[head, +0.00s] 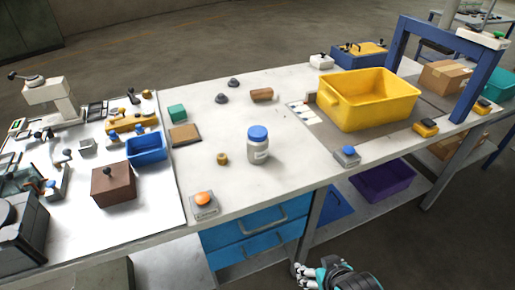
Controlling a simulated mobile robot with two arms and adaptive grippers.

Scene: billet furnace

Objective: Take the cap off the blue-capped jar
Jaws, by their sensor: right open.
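The blue-capped jar (259,152) stands upright on the white table near its front edge. It is a pale, translucent jar with a label, and its blue cap (258,132) sits on top. My right gripper (300,272) is at the bottom of the head view, in front of the table and apart from the jar. Its fingers are open and nothing shows between them. My left gripper is not in view.
A grey box with an orange button (204,204) and a small brass piece (223,159) are left of the jar. A blue-button box (347,156) and a yellow bin (366,100) are right. Blue drawers (255,232) are below. The table behind the jar is mostly clear.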

